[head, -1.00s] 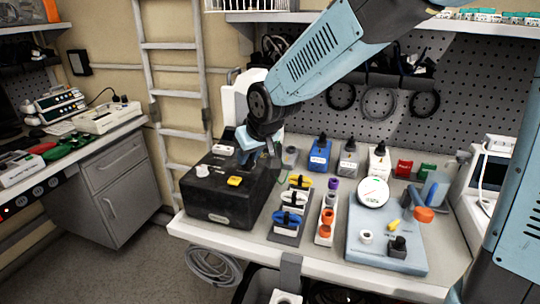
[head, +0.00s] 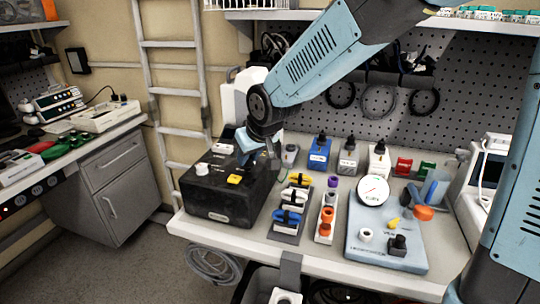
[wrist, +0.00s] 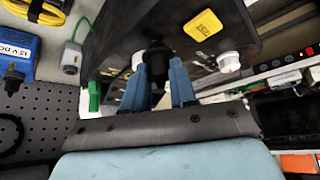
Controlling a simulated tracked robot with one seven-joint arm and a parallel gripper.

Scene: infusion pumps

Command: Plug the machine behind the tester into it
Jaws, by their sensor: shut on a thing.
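The tester is the black box (head: 218,205) at the left end of the bench, with a yellow button (head: 236,179) and a white knob (head: 202,169) on it. In the wrist view the button (wrist: 203,24) and knob (wrist: 228,62) face me. My gripper (wrist: 161,85) is at the tester's back right. Its blue fingers are shut on a dark, round plug-like piece (wrist: 157,57) close to the tester. I cannot tell whether the piece is seated; its cable is not clear.
A grey box with a green cable (wrist: 70,58) and a blue box (head: 319,155) stand to the right. Coloured connector racks (head: 289,212) and a light blue gauge board (head: 385,250) fill the bench front. A pegboard (head: 470,110) closes the back.

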